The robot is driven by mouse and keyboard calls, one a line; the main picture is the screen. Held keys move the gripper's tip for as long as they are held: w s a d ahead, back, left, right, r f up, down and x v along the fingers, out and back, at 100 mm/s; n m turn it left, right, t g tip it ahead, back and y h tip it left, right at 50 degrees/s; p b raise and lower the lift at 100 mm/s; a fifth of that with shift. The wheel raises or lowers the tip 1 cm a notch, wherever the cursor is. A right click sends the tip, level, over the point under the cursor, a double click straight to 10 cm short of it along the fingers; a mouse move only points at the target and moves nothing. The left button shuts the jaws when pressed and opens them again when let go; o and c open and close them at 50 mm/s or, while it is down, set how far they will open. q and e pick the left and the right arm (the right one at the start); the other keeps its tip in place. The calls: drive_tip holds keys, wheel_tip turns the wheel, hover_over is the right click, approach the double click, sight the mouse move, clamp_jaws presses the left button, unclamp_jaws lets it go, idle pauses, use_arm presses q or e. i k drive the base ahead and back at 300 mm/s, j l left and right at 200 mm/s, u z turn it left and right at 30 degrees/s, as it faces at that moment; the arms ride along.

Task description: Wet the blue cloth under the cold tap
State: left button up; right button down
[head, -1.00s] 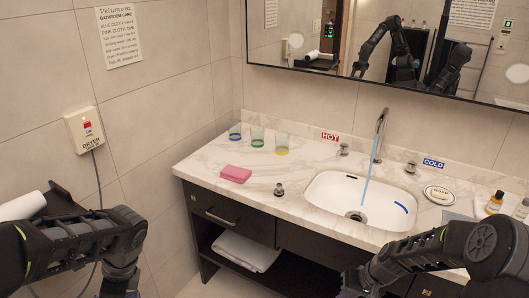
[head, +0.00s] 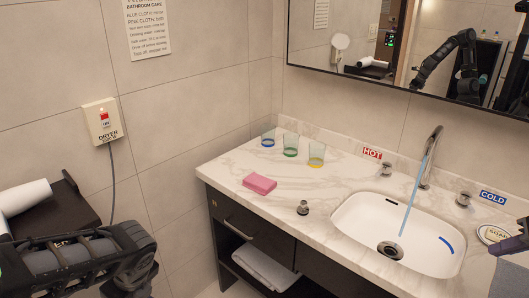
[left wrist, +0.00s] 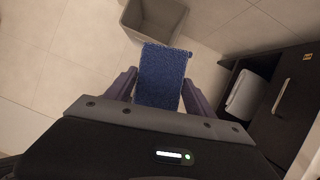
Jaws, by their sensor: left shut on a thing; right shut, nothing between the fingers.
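The blue cloth (left wrist: 162,77) is held between the fingers of my left gripper (left wrist: 158,92) in the left wrist view, above the floor. In the head view only my left arm shows at lower left; its fingers and the cloth are out of frame. The tap (head: 432,155) runs a stream of water (head: 413,195) into the white basin (head: 365,222). The cold knob (head: 463,199) is right of the tap by the COLD label (head: 493,197). The hot knob (head: 386,170) is left of it. My right gripper (head: 514,244) shows as a dark part at the right edge, near the soap dish.
A pink cloth (head: 259,183), several glasses (head: 291,146) and a stopper (head: 303,208) are on the counter (head: 330,195). The soap dish (head: 492,234) is at right. A dryer switch (head: 103,121) is on the left wall. A grey bin (left wrist: 150,20) stands on the floor.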

sight(465, 197)
drive_tip(key=i+l, duration=0.45)
drive_tip(key=l, duration=0.25)
drive_tip(key=i+l, duration=0.25)
drive_tip(key=l, duration=0.1)
